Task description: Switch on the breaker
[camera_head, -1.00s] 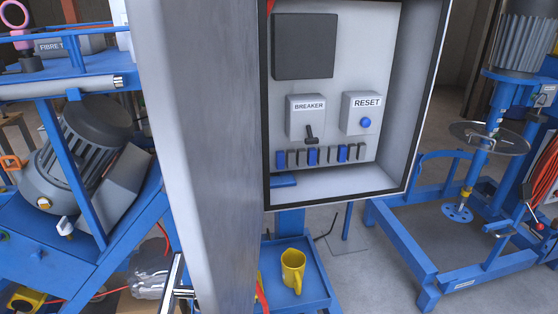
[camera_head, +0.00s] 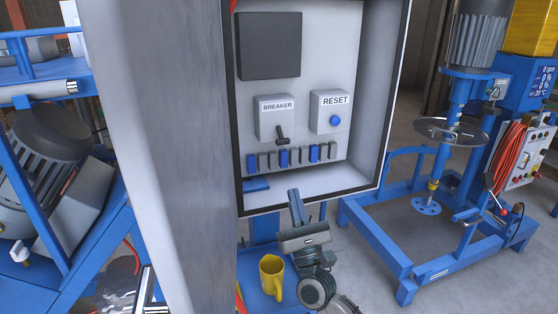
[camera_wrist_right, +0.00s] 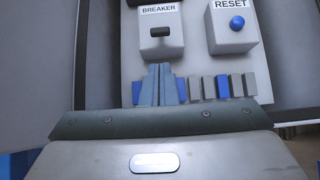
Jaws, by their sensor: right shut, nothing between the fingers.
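The breaker (camera_head: 276,116) is a grey box labelled BREAKER inside the open cabinet, with a dark lever (camera_head: 282,136) that points downward in the head view. The box (camera_wrist_right: 160,47) and lever (camera_wrist_right: 160,31) also show in the right wrist view. My right gripper (camera_head: 295,197) is below and in front of the cabinet's lower edge, apart from the lever. In the wrist view its fingers (camera_wrist_right: 160,72) are shut with nothing between them, and point toward the breaker. My left gripper is not in view.
A RESET box (camera_head: 330,112) with a blue button sits right of the breaker. A row of blue and grey switches (camera_head: 284,158) lies below. The cabinet's dark rim (camera_head: 305,202) surrounds them. A yellow mug (camera_head: 271,277) stands below. A blue mixer frame (camera_head: 400,262) is at right.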

